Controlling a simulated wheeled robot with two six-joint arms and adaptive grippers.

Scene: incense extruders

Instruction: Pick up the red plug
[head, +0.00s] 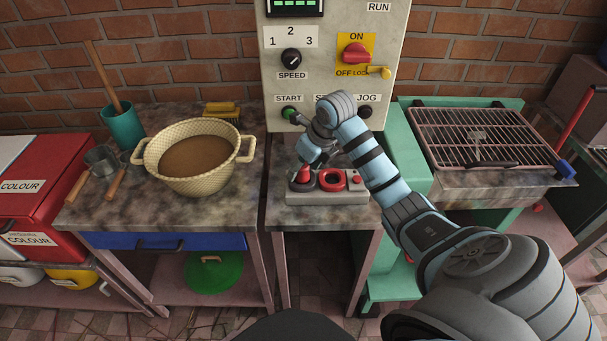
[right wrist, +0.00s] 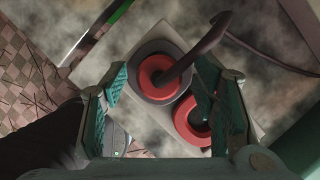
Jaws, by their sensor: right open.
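The red plug (head: 304,174) stands on the left part of a small grey block (head: 328,198) on the middle bench. In the right wrist view the plug (right wrist: 155,85) is a red round body in a dark ring, with a dark bent piece rising from it. My right gripper (head: 309,157) points down over the plug. In the right wrist view its two green-padded fingers (right wrist: 165,95) are open, one on each side of the plug. Contact cannot be told. My left gripper is not in view.
A red ring (head: 332,180) and a red button (head: 357,180) sit beside the plug on the block. A control panel (head: 328,60) rises behind. A basin of brown paste (head: 200,160) stands left, and a grill rack (head: 483,137) right.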

